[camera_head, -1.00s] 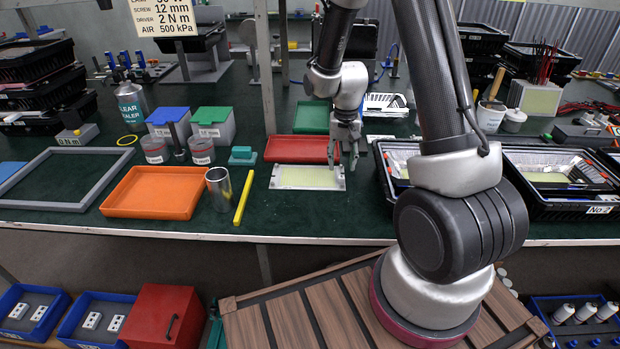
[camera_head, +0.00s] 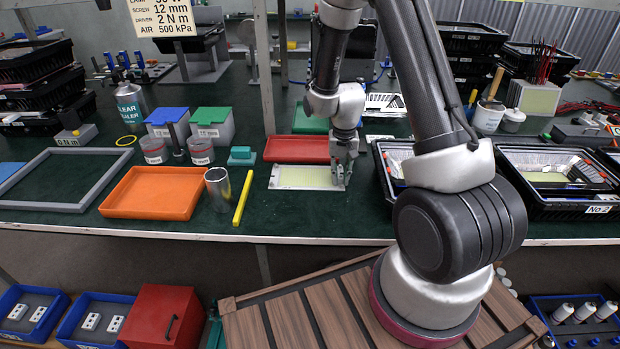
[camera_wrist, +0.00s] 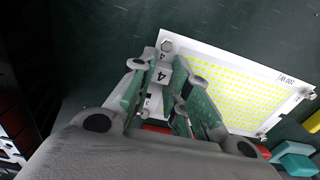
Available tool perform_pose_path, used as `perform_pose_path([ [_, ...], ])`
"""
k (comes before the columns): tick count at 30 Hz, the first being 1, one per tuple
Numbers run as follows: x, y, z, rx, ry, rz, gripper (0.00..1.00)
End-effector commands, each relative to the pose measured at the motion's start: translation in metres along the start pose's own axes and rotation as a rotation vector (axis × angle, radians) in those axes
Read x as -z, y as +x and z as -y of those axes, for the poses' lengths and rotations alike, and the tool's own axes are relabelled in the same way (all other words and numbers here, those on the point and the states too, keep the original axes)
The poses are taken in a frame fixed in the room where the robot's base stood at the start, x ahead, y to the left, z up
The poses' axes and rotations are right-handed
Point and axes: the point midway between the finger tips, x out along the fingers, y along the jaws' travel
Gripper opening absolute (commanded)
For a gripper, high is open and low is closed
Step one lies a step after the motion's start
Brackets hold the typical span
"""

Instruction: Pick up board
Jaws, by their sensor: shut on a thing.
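The board (camera_head: 302,177) is a flat white-framed panel with a pale yellow face, lying on the dark green bench top in front of the red tray. In the wrist view the board (camera_wrist: 235,85) shows yellow dots in rows, small screws at its corners and a "100 W" mark. My gripper (camera_head: 345,181) is at the board's right end in the head view. In the wrist view my gripper (camera_wrist: 166,84) has its fingers around a grey block marked 4 at the board's edge, shut on it. Any gap below the board cannot be made out.
A red tray (camera_head: 296,149) lies just behind the board. A yellow bar (camera_head: 243,198), a metal cup (camera_head: 219,188) and an orange tray (camera_head: 154,192) are to the left. A black crate (camera_head: 385,172) stands close on the right. The bench in front of the board is clear.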

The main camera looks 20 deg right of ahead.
Motion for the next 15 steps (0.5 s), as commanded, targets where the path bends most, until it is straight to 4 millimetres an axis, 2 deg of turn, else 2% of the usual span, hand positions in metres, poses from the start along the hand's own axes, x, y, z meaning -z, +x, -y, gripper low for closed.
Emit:
perform_pose_path([
  [5, 0.000, -0.001, 0.000, 0.000, 0.000, -0.001, 0.00],
  [8, 0.001, -0.010, 0.001, 0.001, 0.000, -0.003, 0.00],
  [15, 0.001, -0.059, 0.001, 0.002, 0.000, -0.005, 0.00],
])
